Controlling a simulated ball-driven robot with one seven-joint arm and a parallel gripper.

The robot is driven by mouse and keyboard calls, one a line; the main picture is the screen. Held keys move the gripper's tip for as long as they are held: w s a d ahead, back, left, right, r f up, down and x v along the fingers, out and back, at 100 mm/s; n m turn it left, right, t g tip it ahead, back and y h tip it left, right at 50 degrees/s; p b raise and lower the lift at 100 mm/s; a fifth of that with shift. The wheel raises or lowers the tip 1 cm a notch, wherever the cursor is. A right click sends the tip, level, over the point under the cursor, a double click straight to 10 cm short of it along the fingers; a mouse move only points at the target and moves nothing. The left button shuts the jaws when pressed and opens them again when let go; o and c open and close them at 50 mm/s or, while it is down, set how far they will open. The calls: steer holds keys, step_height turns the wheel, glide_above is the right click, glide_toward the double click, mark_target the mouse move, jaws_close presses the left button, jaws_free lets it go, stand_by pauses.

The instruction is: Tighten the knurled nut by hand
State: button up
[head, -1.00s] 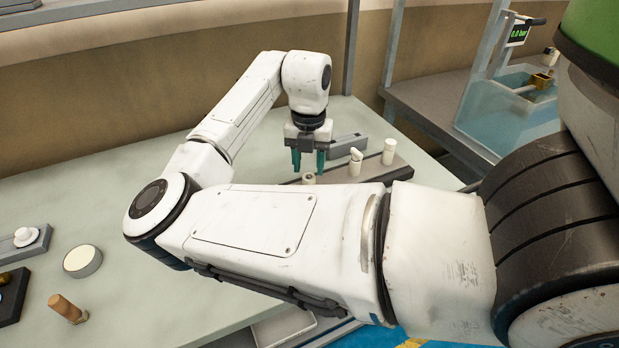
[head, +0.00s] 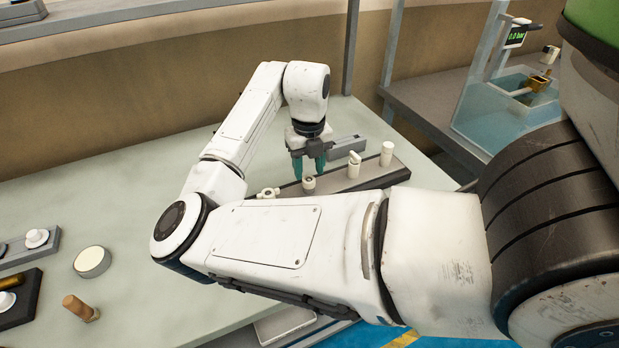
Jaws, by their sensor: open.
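My gripper (head: 309,168) points down with its two green fingers apart, over a dark rail (head: 372,174) on the bench. A small pale round fitting (head: 309,184) with a darker opening on top stands on the rail just below and between the fingertips; whether they touch it I cannot tell. Other white fittings stand on the rail: one at its left end (head: 268,193), one to the right (head: 354,165) and a taller cylinder (head: 386,154) at the far right. Which of them carries the knurled nut is too small to tell. My forearm hides part of the rail's near side.
A grey block (head: 345,146) lies behind the rail, close to my gripper. At left are a round pale disc (head: 92,261), a wooden-handled tool (head: 80,307) and trays with white parts (head: 36,238). A water tank (head: 505,110) with a gauge stands at right.

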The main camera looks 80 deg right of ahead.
steer(key=shift+n+p, duration=0.75)
steer(key=shift+n, duration=0.65)
steer(key=shift+r+n+p, duration=0.15)
steer(key=shift+n+p, duration=0.75)
steer(key=shift+n, duration=0.4)
steer(key=shift+n+p, duration=0.55)
steer(key=shift+n, duration=0.45)
steer(key=shift+n+p, duration=1.25)
steer(key=shift+n, duration=0.45)
steer(key=shift+n+p, duration=0.3)
steer(key=shift+n, duration=0.3)
